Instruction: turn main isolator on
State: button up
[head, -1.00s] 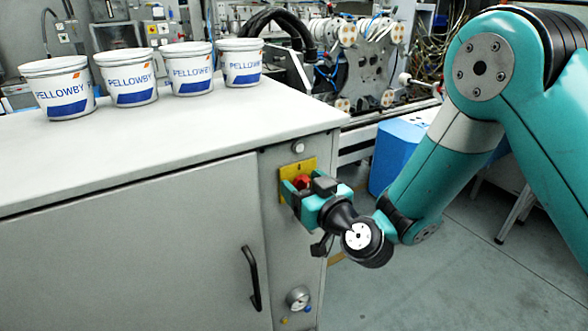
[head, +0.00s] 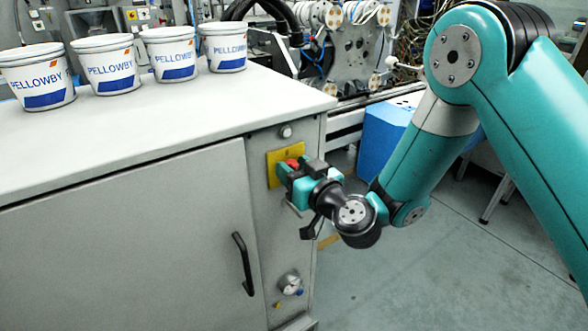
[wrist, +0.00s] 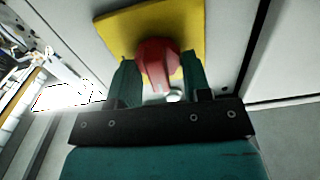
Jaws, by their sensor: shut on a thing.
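The main isolator is a red rotary handle (wrist: 157,62) on a yellow plate (head: 272,170), on the narrow front panel of the grey cabinet. In the head view only a bit of the red handle (head: 293,163) shows behind my gripper. My gripper (wrist: 160,85) has one finger on each side of the red handle and is shut on it. In the head view my gripper (head: 290,172) reaches the plate from the right. The handle's lower part and its pointing direction are partly hidden between the fingers.
Several white Pellowby buckets (head: 106,65) stand on the cabinet top (head: 150,125). Below the isolator are a round gauge-like knob (head: 290,283) and a black door handle (head: 243,263). A blue box (head: 385,140) stands behind my arm.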

jog(key=m, duration=0.4)
jog(key=shift+w+d+b, duration=0.2)
jog(key=shift+b, duration=0.1)
jog(key=m, duration=0.4)
jog(key=shift+w+d+m, duration=0.1)
jog(key=shift+d+m, duration=0.05)
jog(key=shift+m, duration=0.15)
jog(key=shift+w+d+f+m+b, duration=0.1)
jog(key=shift+f+m+b, duration=0.1)
jog(key=shift+m, duration=1.95)
jog(key=shift+d+f+m+b, duration=0.1)
jog(key=shift+m+b, duration=0.05)
jog(key=shift+m, duration=2)
jog(key=o, duration=0.9)
jog(key=shift+f, duration=0.1)
jog(key=shift+c, duration=0.2)
jog(key=shift+a, duration=0.1)
